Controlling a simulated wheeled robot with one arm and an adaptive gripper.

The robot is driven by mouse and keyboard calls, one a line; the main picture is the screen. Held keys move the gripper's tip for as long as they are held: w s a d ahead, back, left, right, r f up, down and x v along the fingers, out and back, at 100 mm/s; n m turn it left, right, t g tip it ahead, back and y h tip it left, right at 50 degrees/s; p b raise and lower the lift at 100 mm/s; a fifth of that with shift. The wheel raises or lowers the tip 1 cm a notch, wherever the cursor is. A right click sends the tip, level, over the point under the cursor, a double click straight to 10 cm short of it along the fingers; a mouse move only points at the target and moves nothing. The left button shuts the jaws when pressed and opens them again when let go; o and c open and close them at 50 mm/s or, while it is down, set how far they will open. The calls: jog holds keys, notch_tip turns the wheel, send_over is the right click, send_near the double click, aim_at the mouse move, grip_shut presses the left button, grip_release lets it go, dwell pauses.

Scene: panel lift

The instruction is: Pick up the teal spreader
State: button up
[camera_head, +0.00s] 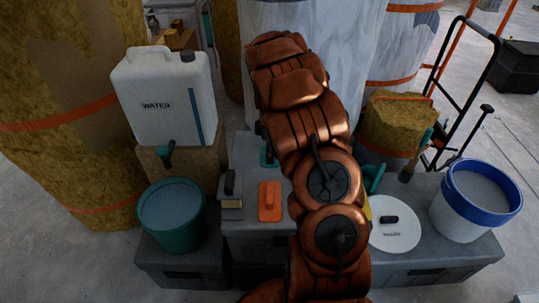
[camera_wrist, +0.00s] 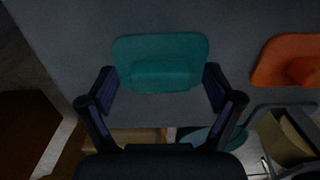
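The teal spreader (camera_wrist: 160,62) is a flat rounded plate with a raised grip block, lying on a grey surface (camera_wrist: 235,35). In the wrist view it sits at the top middle, ahead of and between the two fingertips. My gripper (camera_wrist: 160,80) is open, with one finger to each side of the spreader's near edge and nothing held. In the head view a bit of the teal spreader (camera_head: 267,156) shows at the left of my copper arm, on the grey box top (camera_head: 243,152). My arm hides most of the gripper there.
An orange spreader (camera_head: 269,201) lies nearby; it shows at the right in the wrist view (camera_wrist: 290,62). A black-handled tool (camera_head: 230,190) is beside it. A water canister (camera_head: 165,95), teal bucket (camera_head: 172,215), white lid (camera_head: 394,225) and blue-rimmed bucket (camera_head: 470,200) stand around.

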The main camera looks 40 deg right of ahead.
jog(key=c, duration=1.1)
jog(key=shift+r, duration=0.1)
jog(key=shift+c, duration=0.2)
notch_tip(320, 180, up, 10)
jog(key=shift+f, duration=0.1)
